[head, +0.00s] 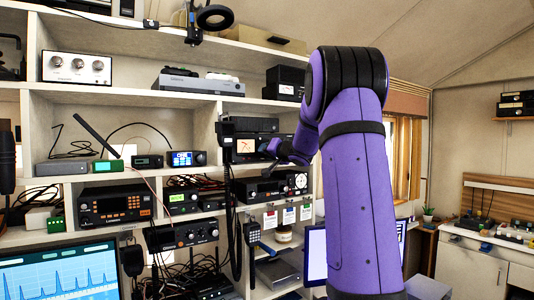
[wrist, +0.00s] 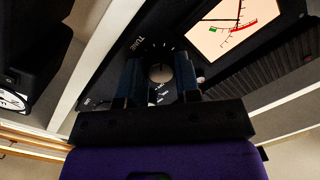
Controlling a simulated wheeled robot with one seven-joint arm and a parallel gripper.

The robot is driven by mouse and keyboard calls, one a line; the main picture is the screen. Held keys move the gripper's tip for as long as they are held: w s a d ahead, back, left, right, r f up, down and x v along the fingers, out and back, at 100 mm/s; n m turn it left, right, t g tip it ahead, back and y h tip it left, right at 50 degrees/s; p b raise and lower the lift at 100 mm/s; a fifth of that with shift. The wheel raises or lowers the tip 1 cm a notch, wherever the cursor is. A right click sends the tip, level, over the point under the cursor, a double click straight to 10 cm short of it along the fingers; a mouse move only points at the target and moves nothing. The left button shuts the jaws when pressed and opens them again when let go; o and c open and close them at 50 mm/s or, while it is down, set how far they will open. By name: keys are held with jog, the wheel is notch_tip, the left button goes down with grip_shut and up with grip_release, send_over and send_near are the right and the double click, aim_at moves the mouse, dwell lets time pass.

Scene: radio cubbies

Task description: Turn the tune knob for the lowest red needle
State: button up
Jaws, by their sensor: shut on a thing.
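The tune knob (wrist: 160,73) is a small round grey-black knob on a dark panel, with white tick marks and the word TUNE beside it in the wrist view. My gripper (wrist: 161,76) is shut on it, one dark finger on each side. The lit cream meter (wrist: 208,38) is beside the knob at the upper right, cut off by the frame. It has a thin dark line, a thin reddish line and a red scale band; the exact needle reading is unclear. In the head view the meter (head: 246,146) shows small, and my gripper (head: 272,150) is at its right edge, hiding the knob.
White shelf cubbies (head: 130,95) hold several radios around the tuner. A black radio with a round dial (head: 297,183) sits just below my arm. A handheld radio (head: 252,234) and hanging cords are lower left of it. A laptop screen (head: 60,277) is at the bottom left.

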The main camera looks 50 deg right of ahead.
jog(key=o, duration=0.9)
jog(key=shift+s, duration=0.1)
jog(key=s, duration=0.3)
jog(key=s+a, duration=0.1)
jog(key=s, duration=0.6)
jog(key=shift+s+a+r, duration=0.2)
jog(key=shift+s+a, duration=0.05)
